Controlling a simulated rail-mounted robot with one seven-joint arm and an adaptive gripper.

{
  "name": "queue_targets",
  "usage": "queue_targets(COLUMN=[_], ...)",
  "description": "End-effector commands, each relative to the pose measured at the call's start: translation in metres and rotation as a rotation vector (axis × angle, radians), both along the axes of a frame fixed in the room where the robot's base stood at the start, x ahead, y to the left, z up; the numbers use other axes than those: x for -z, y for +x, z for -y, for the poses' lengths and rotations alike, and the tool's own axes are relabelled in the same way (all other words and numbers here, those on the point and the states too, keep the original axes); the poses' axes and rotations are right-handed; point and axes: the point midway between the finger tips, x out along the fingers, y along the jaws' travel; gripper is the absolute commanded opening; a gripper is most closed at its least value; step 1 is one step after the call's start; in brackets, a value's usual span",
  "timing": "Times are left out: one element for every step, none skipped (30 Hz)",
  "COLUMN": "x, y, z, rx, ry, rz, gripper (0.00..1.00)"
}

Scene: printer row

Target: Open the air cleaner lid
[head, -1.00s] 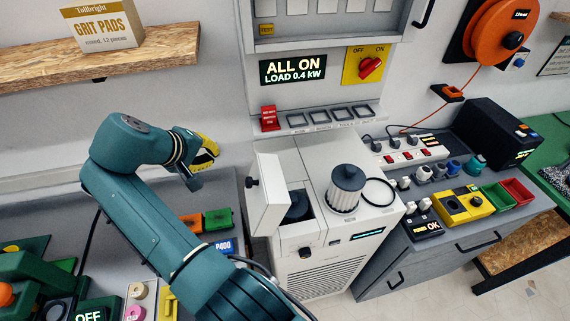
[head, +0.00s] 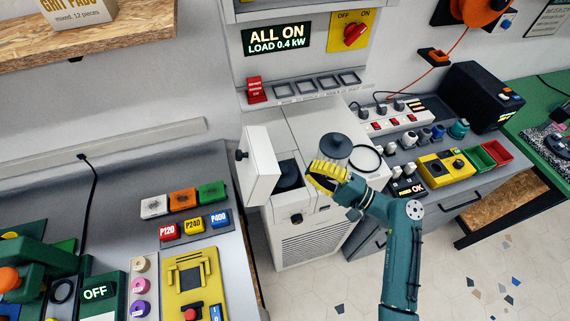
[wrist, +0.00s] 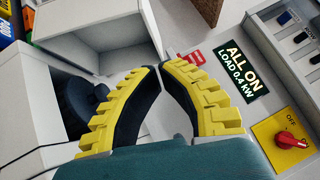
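The air cleaner (head: 308,240) is a white cabinet in the middle of the head view. Its lid (head: 262,165) stands upright at the left of the opening, with a dark knob on its outer side. The opening shows a dark round part (head: 288,174) inside. In the wrist view the raised lid (wrist: 90,28) is at upper left and the dark round part (wrist: 82,100) below it. My yellow-fingered gripper (head: 314,176) is over the cabinet top, right of the opening and apart from the lid. In the wrist view its fingertips (wrist: 159,67) meet with nothing between them.
A grey-capped pleated filter (head: 336,147) stands on the cabinet top close behind my gripper, partly hidden by it. A black ring (head: 367,158) lies to its right. Right bench holds a power strip (head: 398,122) and a yellow box (head: 445,168). Floor in front is free.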

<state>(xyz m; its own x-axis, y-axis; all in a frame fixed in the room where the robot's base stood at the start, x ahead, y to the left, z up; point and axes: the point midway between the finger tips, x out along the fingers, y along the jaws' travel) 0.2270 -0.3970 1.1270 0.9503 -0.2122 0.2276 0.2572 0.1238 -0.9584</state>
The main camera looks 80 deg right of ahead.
Motion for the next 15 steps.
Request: queue_targets(x=[0.011,0.014,0.017,0.017,0.017,0.015,0.014,0.013,0.011,0.01,0.008,0.006,0.004,0.003,0.001], y=[-0.006,-0.008,-0.009,-0.009,-0.008,-0.004,-0.001,0.004,0.01,0.016,0.022,0.03,0.036,0.042,0.05], z=[-0.002,-0.003,-0.004,-0.004,-0.003,-0.002,-0.001,0.0,0.001,0.003,0.004,0.007,0.008,0.01,0.012], rx=[0.024,0.033,0.041,0.045,0.045,0.044,0.042,0.042,0.04,0.04,0.04,0.04,0.039,0.04,0.04], ry=[0.03,0.042,0.054,0.058,0.06,0.06,0.059,0.059,0.059,0.059,0.059,0.059,0.059,0.059,0.059], rz=[0.012,0.016,0.02,0.022,0.022,0.023,0.022,0.022,0.021,0.02,0.02,0.02,0.02,0.02,0.02], gripper=[0.0,0.0,0.0,0.0,0.0,0.0,0.0,0.0,0.0,0.0,0.0,0.0,0.0,0.0,0.0])
